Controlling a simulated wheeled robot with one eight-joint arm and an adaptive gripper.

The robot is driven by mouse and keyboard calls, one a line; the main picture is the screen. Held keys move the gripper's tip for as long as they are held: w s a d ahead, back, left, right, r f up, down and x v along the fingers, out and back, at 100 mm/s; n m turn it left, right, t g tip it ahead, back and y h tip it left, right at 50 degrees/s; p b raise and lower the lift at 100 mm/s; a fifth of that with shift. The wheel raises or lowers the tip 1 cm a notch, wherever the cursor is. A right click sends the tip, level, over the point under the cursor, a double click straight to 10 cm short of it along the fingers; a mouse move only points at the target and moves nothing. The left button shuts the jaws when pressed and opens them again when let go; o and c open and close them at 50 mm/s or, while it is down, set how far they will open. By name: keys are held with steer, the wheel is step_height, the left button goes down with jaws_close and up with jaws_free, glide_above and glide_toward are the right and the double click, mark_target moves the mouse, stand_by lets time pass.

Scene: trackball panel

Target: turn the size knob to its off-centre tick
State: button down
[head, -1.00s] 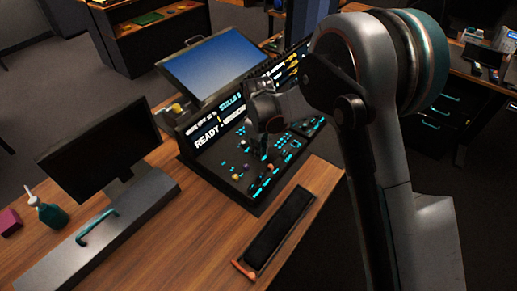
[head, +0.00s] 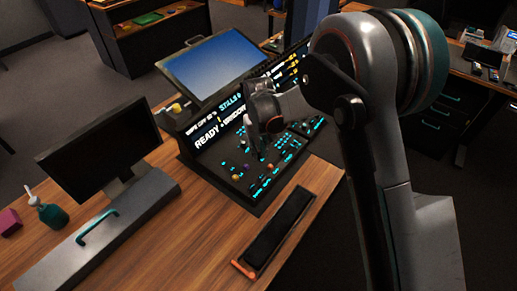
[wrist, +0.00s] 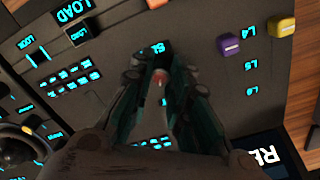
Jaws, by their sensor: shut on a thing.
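The black control panel (head: 215,165) stands on the wooden desk, with lit cyan labels. In the wrist view, my gripper (wrist: 160,76) is down at the panel, its dark green fingers closed together around the size knob (wrist: 160,80). Only a small grey and reddish bit of the knob shows between the fingers. A lit label beginning "SI" (wrist: 155,48) is partly covered just beyond the fingertips. The knob's pointer and its ticks are hidden, so its angle cannot be read. In the head view, my gripper (head: 257,150) reaches the middle of the panel.
A purple knob (wrist: 229,46) and a yellow knob (wrist: 281,30) stand right of my gripper by labels L4 to L6. A trackball (wrist: 15,150) is at lower left. A black pad (head: 280,230) lies in front.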

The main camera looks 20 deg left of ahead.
steer(key=m, duration=0.3)
steer(key=shift+m, duration=2.3)
steer(key=c, duration=1.5)
jaws_free()
step_height(320, 180, up, 12)
